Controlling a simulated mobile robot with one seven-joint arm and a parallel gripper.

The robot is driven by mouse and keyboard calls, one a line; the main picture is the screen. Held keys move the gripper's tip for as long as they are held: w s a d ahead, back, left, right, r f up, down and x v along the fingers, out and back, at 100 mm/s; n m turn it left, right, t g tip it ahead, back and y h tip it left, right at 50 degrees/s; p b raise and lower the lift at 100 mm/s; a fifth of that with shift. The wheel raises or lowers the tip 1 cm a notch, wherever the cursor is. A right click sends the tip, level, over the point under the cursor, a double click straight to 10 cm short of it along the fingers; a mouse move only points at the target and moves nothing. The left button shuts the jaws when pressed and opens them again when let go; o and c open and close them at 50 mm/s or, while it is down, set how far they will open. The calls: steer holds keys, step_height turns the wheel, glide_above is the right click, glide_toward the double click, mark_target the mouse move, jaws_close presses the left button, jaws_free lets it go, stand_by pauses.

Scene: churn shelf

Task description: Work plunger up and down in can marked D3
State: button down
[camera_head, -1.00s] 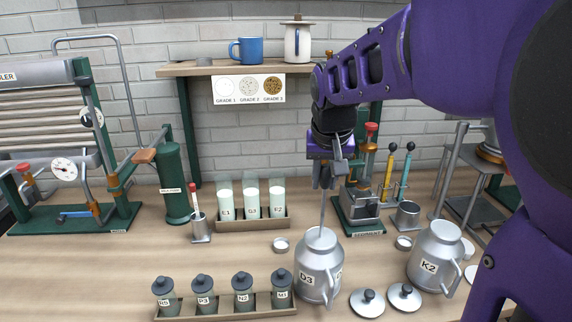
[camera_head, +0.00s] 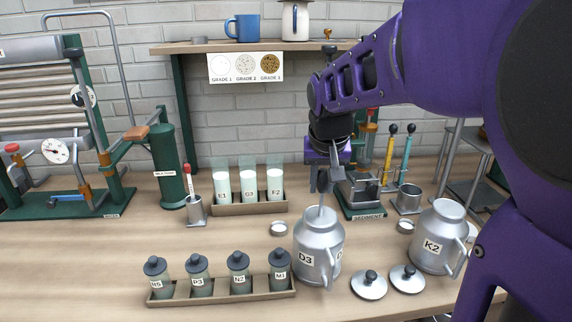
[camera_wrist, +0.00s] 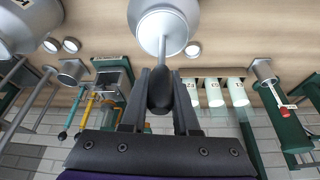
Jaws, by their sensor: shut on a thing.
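The silver can marked D3 (camera_head: 312,262) stands upright on the bench. The plunger's thin rod (camera_head: 321,199) rises out of its open mouth. My gripper (camera_head: 321,178) is above the can, shut on the plunger's dark handle (camera_wrist: 161,92), which shows between the two fingers in the wrist view. The can's mouth (camera_wrist: 163,30) lies beyond the handle there, with the rod going into it. The plunger's lower end is hidden inside the can.
Can K2 (camera_head: 437,238) stands to the right, with two lids (camera_head: 369,284) between the cans. A rack of dark-capped bottles (camera_head: 222,292) is front left, and a rack of white vials (camera_head: 249,208) behind. The sediment stand (camera_head: 361,195) is just behind my gripper.

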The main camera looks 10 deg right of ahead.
step_height(320, 180, up, 7)
steer(key=p, duration=0.5)
step_height(320, 180, down, 7)
steer(key=b, duration=0.5)
step_height(320, 180, up, 18)
steer(key=p, duration=1)
stand_by(0.5)
steer(key=shift+f, duration=0.15)
stand_by(1.2)
